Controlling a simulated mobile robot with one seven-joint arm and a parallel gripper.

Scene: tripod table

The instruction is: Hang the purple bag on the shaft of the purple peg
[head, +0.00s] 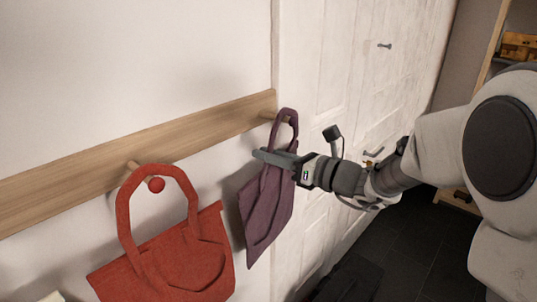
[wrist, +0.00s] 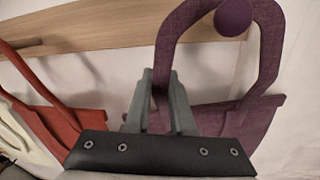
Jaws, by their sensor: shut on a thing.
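The purple bag (head: 264,212) hangs in front of the wall near the right end of the rail, its handle loop upright. My gripper (head: 262,154) is shut on one strap of that handle. In the wrist view the fingers (wrist: 160,85) pinch the left strap of the purple bag (wrist: 225,118). The loop appears to be around the peg; the loop's top is cut off in this view. In the head view the peg's wooden shaft (head: 267,114) meets the loop.
A wooden rail (head: 75,165) runs along the wall. A red bag (head: 170,255) hangs on the red-ended peg (head: 156,185) to the left. A pale panelled door (head: 335,70) is right of the rail's end. Dark floor (head: 420,245) lies below my arm.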

